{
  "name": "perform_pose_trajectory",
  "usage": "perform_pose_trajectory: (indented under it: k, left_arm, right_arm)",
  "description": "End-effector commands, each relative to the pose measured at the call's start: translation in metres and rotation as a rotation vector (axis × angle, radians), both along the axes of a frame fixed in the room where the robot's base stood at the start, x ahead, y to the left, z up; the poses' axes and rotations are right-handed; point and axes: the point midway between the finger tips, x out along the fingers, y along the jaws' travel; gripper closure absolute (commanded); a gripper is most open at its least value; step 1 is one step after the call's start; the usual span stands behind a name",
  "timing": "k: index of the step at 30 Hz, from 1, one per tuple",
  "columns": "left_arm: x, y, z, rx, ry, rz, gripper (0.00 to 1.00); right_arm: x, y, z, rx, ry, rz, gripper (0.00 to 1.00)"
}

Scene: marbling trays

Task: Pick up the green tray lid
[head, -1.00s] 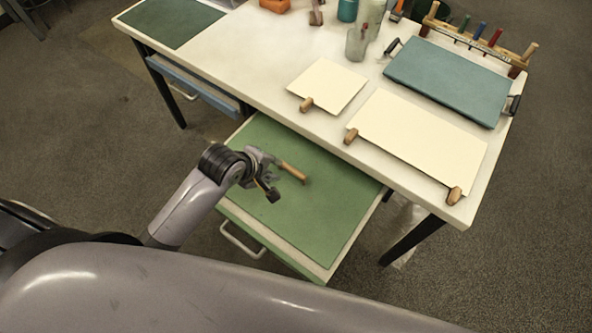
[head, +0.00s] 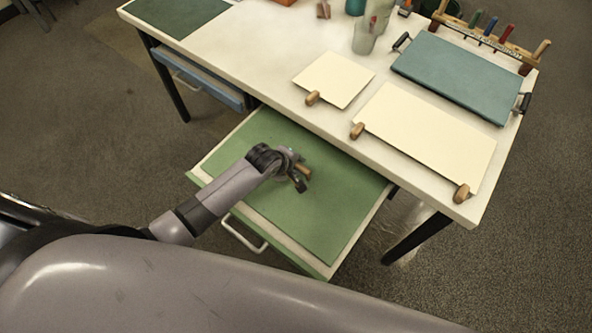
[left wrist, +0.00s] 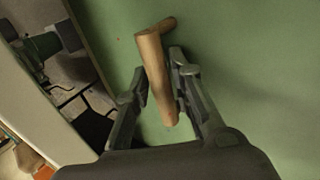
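The green tray lid (head: 325,205) is a flat green panel lying in the pulled-out drawer under the table. A wooden handle (left wrist: 155,75) stands on it. In the head view the handle (head: 304,171) is partly covered by my left gripper (head: 299,180). In the left wrist view my left gripper (left wrist: 160,82) has its two fingers apart, one on each side of the handle. A gap shows beside the handle's near end; contact at the fingertips is not clear. My right gripper is not in view.
The drawer has a pale rim and a white pull (head: 243,233). The white table (head: 285,45) above holds two cream boards (head: 430,140) with wooden knobs, a teal tray (head: 455,78) with dark handles, and a rack of coloured tools (head: 490,38). A closed blue drawer (head: 200,80) is at left.

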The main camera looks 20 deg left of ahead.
Motion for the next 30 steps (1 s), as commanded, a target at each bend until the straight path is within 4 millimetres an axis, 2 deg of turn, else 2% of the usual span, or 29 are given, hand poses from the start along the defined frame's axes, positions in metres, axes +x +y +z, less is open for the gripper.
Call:
perform_pose_trajectory:
  k: [8,18,30]
  left_arm:
    - [0.0022,-0.0010,-0.0040,0.000,0.000,0.000,0.79]
    - [0.0020,-0.0007,-0.0039,0.000,0.000,0.000,1.00]
    - [0.0024,-0.0007,-0.0032,0.000,-0.001,0.000,1.00]
  right_arm:
    - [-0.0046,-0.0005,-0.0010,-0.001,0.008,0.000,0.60]
    - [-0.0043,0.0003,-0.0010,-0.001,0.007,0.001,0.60]
    - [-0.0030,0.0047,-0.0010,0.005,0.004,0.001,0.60]
